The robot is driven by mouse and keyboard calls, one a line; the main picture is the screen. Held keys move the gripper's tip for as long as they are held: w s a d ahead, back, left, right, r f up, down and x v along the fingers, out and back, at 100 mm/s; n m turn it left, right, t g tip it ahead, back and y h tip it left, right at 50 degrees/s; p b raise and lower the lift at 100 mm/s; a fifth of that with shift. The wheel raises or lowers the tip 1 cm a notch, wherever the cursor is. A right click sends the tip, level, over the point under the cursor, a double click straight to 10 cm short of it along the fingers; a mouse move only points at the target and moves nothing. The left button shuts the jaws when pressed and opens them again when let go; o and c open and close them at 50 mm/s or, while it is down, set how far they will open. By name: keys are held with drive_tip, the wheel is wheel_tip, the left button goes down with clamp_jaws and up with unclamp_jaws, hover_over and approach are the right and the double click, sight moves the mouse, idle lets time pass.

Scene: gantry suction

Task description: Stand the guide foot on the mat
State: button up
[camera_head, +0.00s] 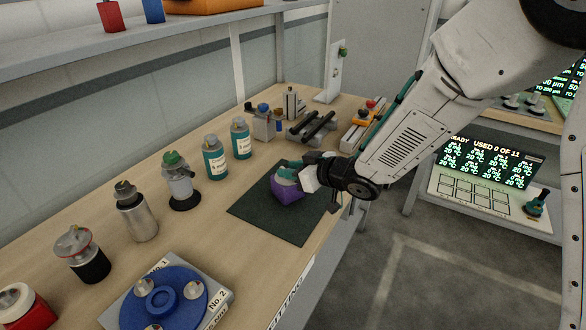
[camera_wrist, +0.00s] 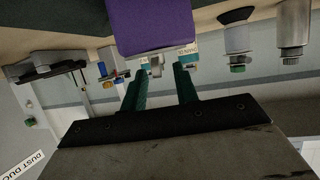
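A purple block-like piece (camera_head: 287,191), which I take to be the guide foot, is at the dark green mat (camera_head: 262,222) in the head view. Whether it rests fully on the mat is hard to tell. My gripper (camera_head: 288,173) is right at its upper side and hides part of it. In the wrist view the purple piece (camera_wrist: 165,25) fills the top middle, just past the tips of my two teal fingers (camera_wrist: 161,75). The fingers are apart with a gap between them. A small grey shape shows in the gap; I cannot tell whether it belongs to the piece.
Two teal bottles (camera_head: 215,157), a green-topped fixture (camera_head: 180,181) and a metal canister (camera_head: 135,211) line the bench left of the mat. A blue turntable (camera_head: 163,299) is at the front. Small fixtures (camera_head: 312,127) stand behind the mat. The mat's front part is clear.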

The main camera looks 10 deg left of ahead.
drive_tip(key=v, duration=1.2)
drive_tip(key=shift+d+r, duration=0.1)
drive_tip(key=shift+r, duration=0.05)
drive_tip(key=w+d+r+m+t+h, duration=0.2)
drive_tip(key=d+r+h, duration=0.1)
drive_tip(key=d, duration=0.4)
drive_tip(key=w+d+r+m+t+h, duration=0.1)
drive_tip(key=d+r+m+t+h, duration=0.1)
drive_tip(key=d+h, duration=0.3)
drive_tip(key=s+d+r+m+g+h, duration=0.1)
drive_tip(key=s+d+m+h, duration=0.1)
drive_tip(key=d, duration=0.4)
drive_tip(key=s+d+r+m+h, duration=0.2)
drive_tip(key=s+d, duration=0.1)
drive_tip(key=d, duration=0.3)
drive_tip(key=s+d+m+g, duration=0.2)
drive_tip(key=s+g, duration=0.2)
drive_tip(key=s, duration=0.8)
drive_tip(key=s+d+r+m+g, duration=0.1)
drive_tip(key=s+g, duration=0.3)
drive_tip(key=s, duration=0.8)
drive_tip(key=shift+s+d+r+m, duration=0.2)
drive_tip(key=shift+s+d+m, duration=0.05)
drive_tip(key=shift+d+m, duration=0.5)
